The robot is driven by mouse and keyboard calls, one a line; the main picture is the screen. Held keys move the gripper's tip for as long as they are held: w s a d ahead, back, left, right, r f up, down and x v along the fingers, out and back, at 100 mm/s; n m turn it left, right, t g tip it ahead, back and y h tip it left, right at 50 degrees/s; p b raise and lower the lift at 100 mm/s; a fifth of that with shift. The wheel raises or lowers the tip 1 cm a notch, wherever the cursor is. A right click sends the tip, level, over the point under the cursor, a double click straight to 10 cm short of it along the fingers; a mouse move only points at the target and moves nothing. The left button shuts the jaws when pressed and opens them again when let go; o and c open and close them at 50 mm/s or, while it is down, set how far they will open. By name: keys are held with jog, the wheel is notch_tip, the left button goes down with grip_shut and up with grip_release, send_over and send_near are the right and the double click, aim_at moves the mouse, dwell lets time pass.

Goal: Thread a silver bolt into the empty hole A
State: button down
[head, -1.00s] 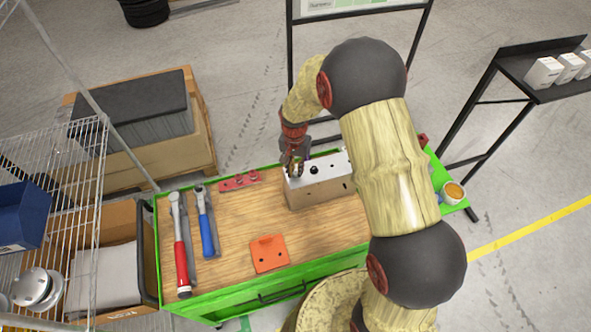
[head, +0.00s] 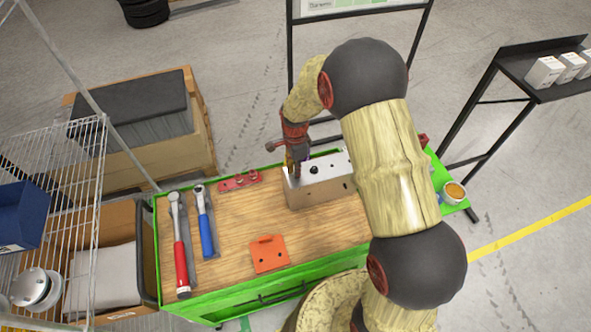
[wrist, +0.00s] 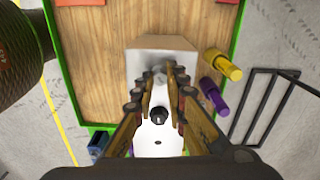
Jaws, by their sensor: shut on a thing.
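The chassis block (head: 325,190) has a silver top and tan side and lies on the bench's back right part. It also shows in the wrist view (wrist: 145,58). A dark round bolt or hole (head: 314,170) sits mid-top, and it also shows in the wrist view (wrist: 159,117). My gripper (head: 297,175) points down over the block's left end. In the wrist view its fingers (wrist: 158,78) are close together over the silver top, shut on the silver bolt. The bolt is mostly hidden by the fingers, and so is the hole beneath; I cannot tell how deep it sits.
A red rack (head: 233,184) with small round pieces lies left of the block. An orange plate (head: 268,255), a red-handled ratchet (head: 181,250) and a blue-handled ratchet (head: 207,232) lie on the wooden bench top (head: 235,220).

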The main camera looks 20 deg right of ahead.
jog(key=m, duration=0.9)
jog(key=shift+f+m, duration=0.1)
jog(key=shift+m, duration=0.3)
jog(key=c, duration=1.8)
grip_release()
jog(key=shift+c, duration=0.2)
jog(key=shift+o, duration=0.6)
notch_tip(320, 180, up, 9)
jog(key=p, duration=0.5)
